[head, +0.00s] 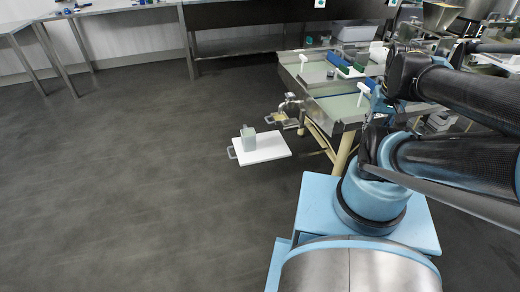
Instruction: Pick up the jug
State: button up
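A small grey-green, box-shaped vessel, which looks like the jug (249,138), stands upright on a white board (268,150) left of the steel vat. Its details are too small to make out. A thin loop like a handle (232,153) shows at the board's left edge; I cannot tell which of the two it belongs to. My arm is folded at the right of the head view. Its dark end, where my gripper (372,142) seems to be, is well to the right of the jug and apart from it. I cannot make out the fingers.
A steel vat (338,107) on pale legs stands right of the board, with a tap (291,105) and small tray (283,120) at its left end. Blue and white items lie on it. Steel tables (110,10) line the back. The dark floor (130,180) at left is clear.

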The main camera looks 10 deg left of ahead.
aim_at(248, 135)
jog(key=z, duration=1.05)
jog(key=k, duration=1.85)
jog(key=u, duration=1.55)
jog(key=i, duration=1)
